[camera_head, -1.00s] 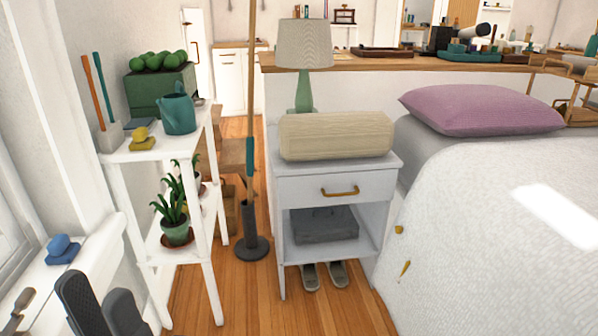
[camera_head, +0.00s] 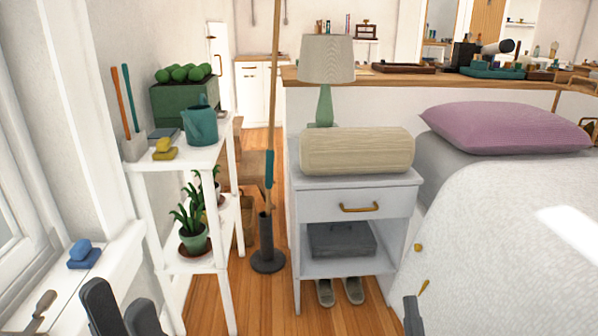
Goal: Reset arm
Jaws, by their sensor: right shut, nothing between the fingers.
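My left gripper (camera_head: 122,302) is at the bottom left. Its two dark grey fingers point up and stand a little apart, with nothing seen between them. It is in front of the white window sill and the plant shelf. My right gripper (camera_head: 412,314) shows only as a narrow dark grey tip at the bottom edge, in front of the bed's near side. It is shut and empty. Most of both arms is out of view.
A white shelf (camera_head: 197,157) with a teal watering can (camera_head: 201,125) and potted plants stands at left. A nightstand (camera_head: 330,203) holds a beige rounded box (camera_head: 357,152) and a lamp (camera_head: 326,62). The bed (camera_head: 480,235) is at right. Floor shows between shelf and nightstand.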

